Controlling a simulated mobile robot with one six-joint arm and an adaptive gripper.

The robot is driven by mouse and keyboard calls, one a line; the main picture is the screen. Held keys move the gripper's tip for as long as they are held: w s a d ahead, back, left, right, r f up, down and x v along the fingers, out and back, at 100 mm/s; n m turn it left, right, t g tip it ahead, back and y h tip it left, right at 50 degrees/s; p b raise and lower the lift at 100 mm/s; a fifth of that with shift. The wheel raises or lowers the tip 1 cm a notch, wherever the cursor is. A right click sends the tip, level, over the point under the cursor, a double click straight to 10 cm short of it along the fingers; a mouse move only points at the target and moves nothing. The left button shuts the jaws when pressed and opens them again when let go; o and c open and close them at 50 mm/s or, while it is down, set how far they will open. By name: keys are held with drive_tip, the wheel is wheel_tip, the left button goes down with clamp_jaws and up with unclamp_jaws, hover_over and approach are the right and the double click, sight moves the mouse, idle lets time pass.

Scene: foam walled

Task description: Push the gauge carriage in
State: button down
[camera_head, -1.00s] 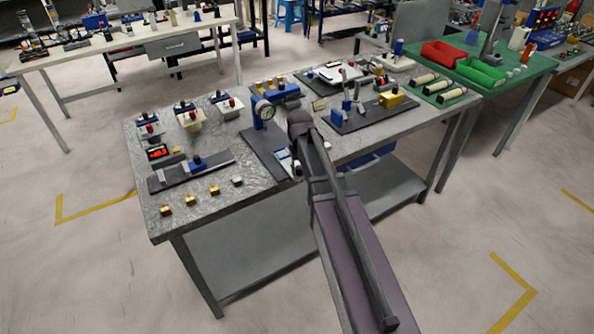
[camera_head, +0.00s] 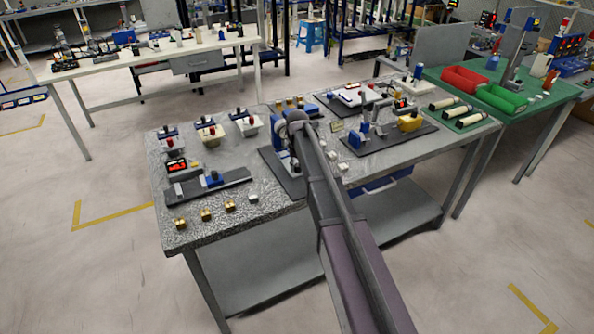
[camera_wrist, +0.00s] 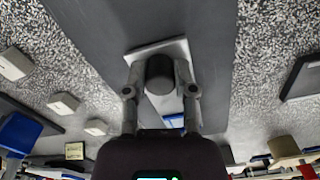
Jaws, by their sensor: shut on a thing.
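The gauge fixture is on a dark base plate (camera_head: 272,168) on the grey bench. Its blue post (camera_head: 281,126) shows just left of my arm's end, which hides the dial and most of the fixture. In the wrist view my gripper (camera_wrist: 160,70) is shut on a dark round knob (camera_wrist: 160,76). The knob stands over a pale block (camera_wrist: 150,50), apparently the gauge carriage, on the dark plate (camera_wrist: 85,25). How far in the carriage sits cannot be told.
A slide fixture with a blue block (camera_head: 212,179) is left of the gauge. Several brass blocks (camera_head: 206,215) lie along the front edge. Small white blocks (camera_head: 336,167) lie right of my arm. Another dark-plated fixture (camera_head: 375,144) with a yellow block is farther right.

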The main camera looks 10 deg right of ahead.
drive_tip(key=shift+w+a, duration=0.1)
drive_tip(key=shift+w, duration=0.15)
drive_tip(key=shift+c, duration=2.1)
unclamp_jaws()
drive_tip(key=shift+s, duration=0.15)
drive_tip(key=shift+s, duration=0.3)
drive_tip(key=s+d, duration=0.3)
drive_tip(key=s, duration=2.5)
drive_tip(key=shift+d+r+m+p, duration=0.15)
drive_tip(key=shift+r+m+p, duration=0.15)
drive_tip(key=shift+r+p, duration=0.1)
